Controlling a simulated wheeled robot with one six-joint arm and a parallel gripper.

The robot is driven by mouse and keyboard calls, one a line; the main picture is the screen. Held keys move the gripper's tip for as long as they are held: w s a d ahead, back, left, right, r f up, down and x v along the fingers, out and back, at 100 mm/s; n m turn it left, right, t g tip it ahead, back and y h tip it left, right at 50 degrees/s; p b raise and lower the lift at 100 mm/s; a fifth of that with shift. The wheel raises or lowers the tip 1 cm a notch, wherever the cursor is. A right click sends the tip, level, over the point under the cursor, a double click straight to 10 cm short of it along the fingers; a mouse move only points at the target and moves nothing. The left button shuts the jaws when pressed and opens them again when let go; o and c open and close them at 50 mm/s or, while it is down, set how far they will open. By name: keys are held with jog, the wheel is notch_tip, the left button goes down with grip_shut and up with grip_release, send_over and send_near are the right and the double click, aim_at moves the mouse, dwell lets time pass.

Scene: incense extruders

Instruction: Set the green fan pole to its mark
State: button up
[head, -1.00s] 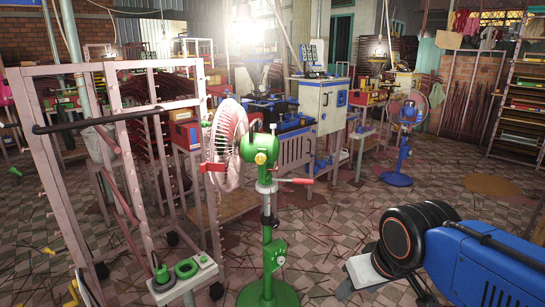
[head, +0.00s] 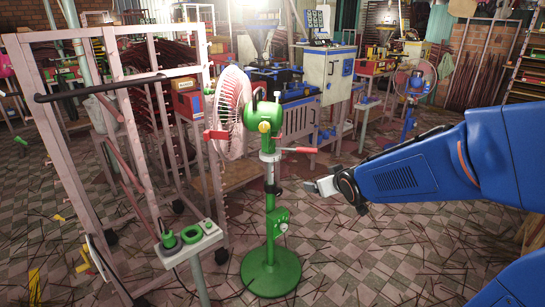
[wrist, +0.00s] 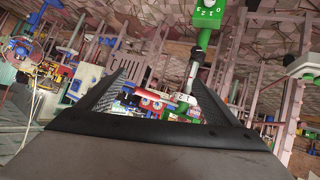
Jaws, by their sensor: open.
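The green fan pole (head: 270,225) stands upright on a round green base (head: 271,272) in the middle of the head view. It has a silver section and a dark band below a red side handle (head: 298,150). A caged fan head (head: 228,112) is on top. My gripper (head: 318,187) is open and empty, to the right of the pole and lower than the handle. In the wrist view the scene is upside down; the pole (wrist: 204,38) and the red handle (wrist: 153,92) show beyond my open fingers (wrist: 160,100).
A pink metal rack (head: 105,45) stands to the left. A small white stand with green controls (head: 190,240) is in front of it. A blue fan (head: 411,95) stands at the back right. Thin sticks litter the tiled floor, which is otherwise open around the base.

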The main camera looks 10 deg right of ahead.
jog(key=w+a+f+n+t+y, duration=0.1)
jog(key=w+f+n+t+y, duration=0.15)
jog(key=w, duration=0.55)
jog(key=n+t+y, duration=0.1)
jog(key=t+y, duration=0.4)
jog(key=y, duration=0.4)
send_near(273, 155)
jog(key=x, duration=0.3)
jog(key=f+x, duration=0.1)
jog(key=x, duration=0.3)
jog(key=w+d+x, duration=0.1)
jog(key=x, duration=0.3)
jog(key=shift+w+a+f, duration=0.1)
jog(key=shift+w+f, duration=0.1)
jog(key=shift+f, duration=0.05)
